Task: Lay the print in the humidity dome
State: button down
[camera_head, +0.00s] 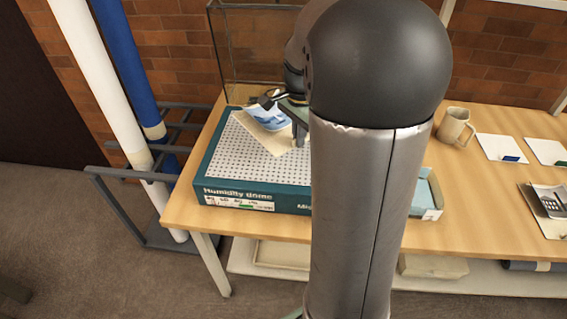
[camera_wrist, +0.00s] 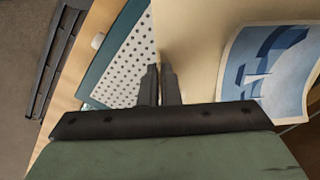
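The print (camera_head: 268,118) is a curled sheet with a blue picture. It lies on a larger cream sheet (camera_head: 258,138), over the perforated white top of the teal humidity dome base (camera_head: 240,198). In the wrist view the print (camera_wrist: 265,72) has a pale border and curls up at its edges. The cream sheet (camera_wrist: 195,30) lies under it. My gripper (camera_wrist: 160,75) has its fingers close together at the cream sheet's left edge, which appears pinched between them. In the head view my gripper (camera_head: 298,136) is at the sheet's right side, partly hidden by my arm.
A clear, dark-framed cover (camera_head: 262,48) stands at the back of the wooden table (camera_head: 478,202). A mug (camera_head: 455,127) and white cards (camera_head: 500,148) are to the right. White and blue rolls (camera_head: 128,55) stand in a rack at left. My arm hides the middle.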

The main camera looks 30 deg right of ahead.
aim_at(284, 143)
jog(key=s+d+r+m+b, duration=0.3)
jog(key=s+d+m+b, duration=0.2)
jog(key=s+m, duration=0.3)
jog(key=shift+m, duration=0.4)
jog(key=w+a+f, duration=0.2)
jog(key=w, duration=0.1)
jog(key=w+a+f, duration=0.3)
jog(key=w+a+f+p, duration=0.1)
jog(key=w+a+f, duration=0.1)
jog(key=w+f, duration=0.1)
jog(key=shift+w+a, duration=0.2)
jog(key=shift+w+a+f, duration=0.25)
jog(key=shift+w+f, duration=0.05)
jog(key=shift+f, duration=0.2)
jog(key=shift+w+a+f, duration=0.1)
jog(key=shift+f, duration=0.8)
jog(key=shift+w+a+f, duration=0.1)
jog(key=shift+f, duration=0.75)
jog(key=shift+f, duration=0.15)
jog(key=c, duration=1.6)
grip_release()
jog(key=shift+c, duration=0.2)
